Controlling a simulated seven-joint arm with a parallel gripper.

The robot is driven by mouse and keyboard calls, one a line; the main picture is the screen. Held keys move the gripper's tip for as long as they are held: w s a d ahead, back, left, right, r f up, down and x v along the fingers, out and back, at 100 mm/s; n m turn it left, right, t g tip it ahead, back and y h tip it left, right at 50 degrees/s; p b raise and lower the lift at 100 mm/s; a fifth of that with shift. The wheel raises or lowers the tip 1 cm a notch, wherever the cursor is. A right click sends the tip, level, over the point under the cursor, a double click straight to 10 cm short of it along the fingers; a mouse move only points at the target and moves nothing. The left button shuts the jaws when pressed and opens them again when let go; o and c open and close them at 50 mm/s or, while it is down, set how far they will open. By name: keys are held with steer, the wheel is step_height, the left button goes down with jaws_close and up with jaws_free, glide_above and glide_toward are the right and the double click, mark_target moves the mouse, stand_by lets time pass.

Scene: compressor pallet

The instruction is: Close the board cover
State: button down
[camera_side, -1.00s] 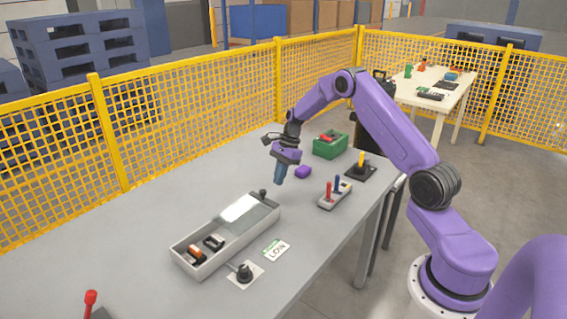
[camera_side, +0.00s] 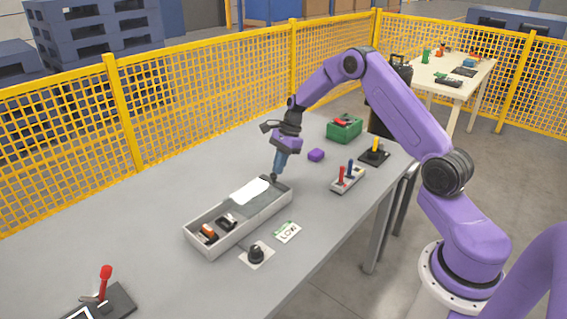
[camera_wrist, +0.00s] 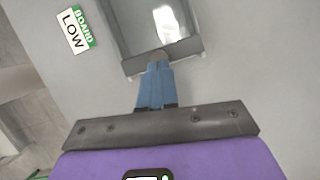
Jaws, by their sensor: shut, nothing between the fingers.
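A long grey box (camera_side: 222,242) lies on the table. Its near left part is open and shows an orange-and-black part (camera_side: 208,233) and a black part (camera_side: 228,220). A shiny cover panel (camera_side: 251,190) lies over its far right part. My gripper (camera_side: 274,177) is shut and points down at the box's far right end, by the dark knob there, which the fingertips mostly hide. In the wrist view my blue fingertips (camera_wrist: 160,58) are at the end edge of the box, with the reflective panel (camera_wrist: 166,22) beyond. I cannot tell whether they touch the knob.
A card reading LOW (camera_side: 287,232) and a black dial (camera_side: 256,253) lie just right of the box. A red-handled lever (camera_side: 105,283) stands front left.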

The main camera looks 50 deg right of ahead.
glide_above(261, 195)
steer(key=a, duration=0.4)
steer(key=shift+w+a+f, duration=0.1)
steer(key=shift+w+a, duration=0.1)
steer(key=shift+w, duration=0.15)
steer(key=shift+d, duration=0.1)
steer(key=d, duration=0.2)
steer(key=d+r, duration=0.1)
steer(key=d, duration=0.1)
steer(key=shift+s+d, duration=0.1)
steer(key=shift+s, duration=0.2)
steer(key=w+v, duration=0.1)
steer(key=v, duration=0.7)
steer(key=s+a+r+n+g+h, duration=0.1)
steer(key=s+a+r+n, duration=0.2)
steer(key=s+a+n, duration=0.6)
steer(key=s+a+r+n+g+h, duration=0.1)
steer(key=s+a+r+n, duration=0.3)
steer(key=s+n, duration=0.5)
steer(key=s+d+n+t+h, duration=0.1)
steer(key=s+d+n, duration=0.2)
steer(key=s+n, duration=1.1)
steer(key=s, duration=0.8)
steer(key=shift+h, duration=0.4)
